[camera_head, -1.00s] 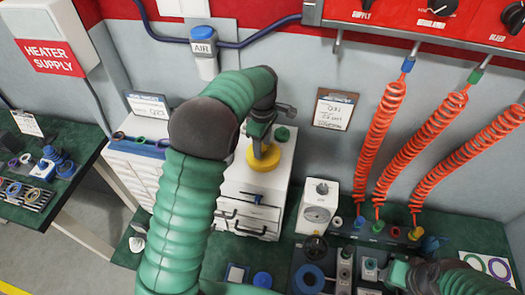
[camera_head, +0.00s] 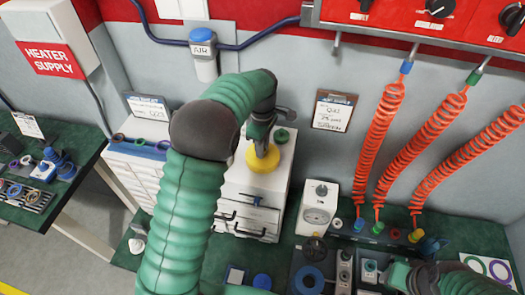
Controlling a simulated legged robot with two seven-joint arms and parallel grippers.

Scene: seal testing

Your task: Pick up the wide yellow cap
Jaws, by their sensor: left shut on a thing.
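The wide yellow cap (camera_head: 262,159) is a round disc at the top of the white drawer cabinet (camera_head: 240,188). My left gripper (camera_head: 261,147) comes down from above and is shut on the cap's raised middle part. Whether the cap still touches the cabinet top cannot be told from here. My left arm, in a green sleeve, covers the cabinet's left part. My right arm shows at the lower right, and its gripper fingers are not clearly visible.
A small green cap (camera_head: 282,135) sits behind the yellow one. A white gauge box (camera_head: 318,208) stands to the right on the green bench. Orange coiled hoses (camera_head: 380,140) hang at the right. A clipboard (camera_head: 334,110) is on the wall.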

